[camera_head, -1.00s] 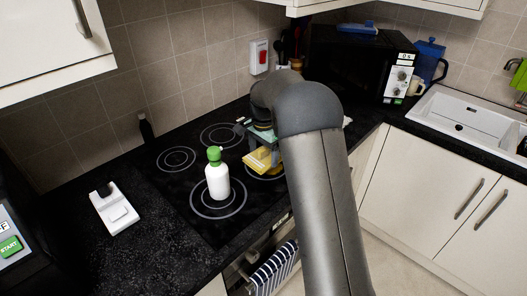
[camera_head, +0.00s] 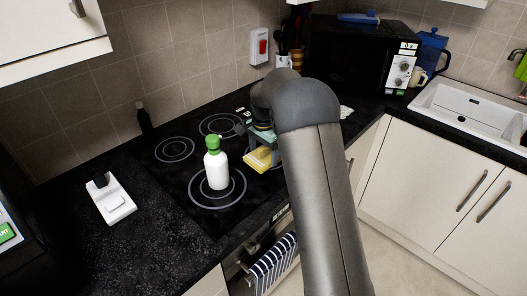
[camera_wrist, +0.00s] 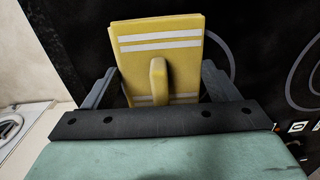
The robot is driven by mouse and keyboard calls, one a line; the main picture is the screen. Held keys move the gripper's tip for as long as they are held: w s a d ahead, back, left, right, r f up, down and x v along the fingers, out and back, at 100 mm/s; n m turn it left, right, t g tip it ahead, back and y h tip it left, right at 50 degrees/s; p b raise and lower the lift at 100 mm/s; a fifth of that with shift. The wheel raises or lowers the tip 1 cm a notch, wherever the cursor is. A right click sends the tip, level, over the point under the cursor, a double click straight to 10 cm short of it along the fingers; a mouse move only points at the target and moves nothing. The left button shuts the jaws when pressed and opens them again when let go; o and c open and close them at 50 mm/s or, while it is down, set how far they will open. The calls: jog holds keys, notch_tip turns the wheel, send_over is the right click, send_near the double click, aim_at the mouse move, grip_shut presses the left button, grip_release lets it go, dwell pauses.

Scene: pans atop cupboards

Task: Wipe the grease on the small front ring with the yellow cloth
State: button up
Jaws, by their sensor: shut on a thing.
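My gripper (camera_wrist: 158,84) is shut on the yellow cloth (camera_wrist: 135,32), a flat pad with white stripes and a raised yellow grip between the fingers. In the head view the cloth (camera_head: 260,159) is low over the right front part of the black hob (camera_head: 183,203). My gripper (camera_head: 262,146) and arm hide most of the small front ring there. I cannot tell whether the cloth touches the glass. In the wrist view part of a ring outline (camera_wrist: 224,58) shows right of the cloth. I see no grease in either view.
A white bottle with a green cap (camera_head: 216,168) stands on the large front ring, close left of the cloth. A white holder (camera_head: 112,203) lies left of the hob. A striped towel (camera_head: 272,268) hangs on the oven front. A microwave (camera_head: 352,58) stands behind my arm.

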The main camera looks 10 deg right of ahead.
jog(key=shift+f+b, duration=0.4)
jog(key=shift+f, duration=0.3)
jog(key=o, duration=0.6)
jog(key=shift+r+p, duration=0.3)
jog(key=shift+r, duration=0.1)
jog(key=c, duration=0.7)
jog(key=shift+o, duration=0.2)
jog(key=shift+d, duration=0.1)
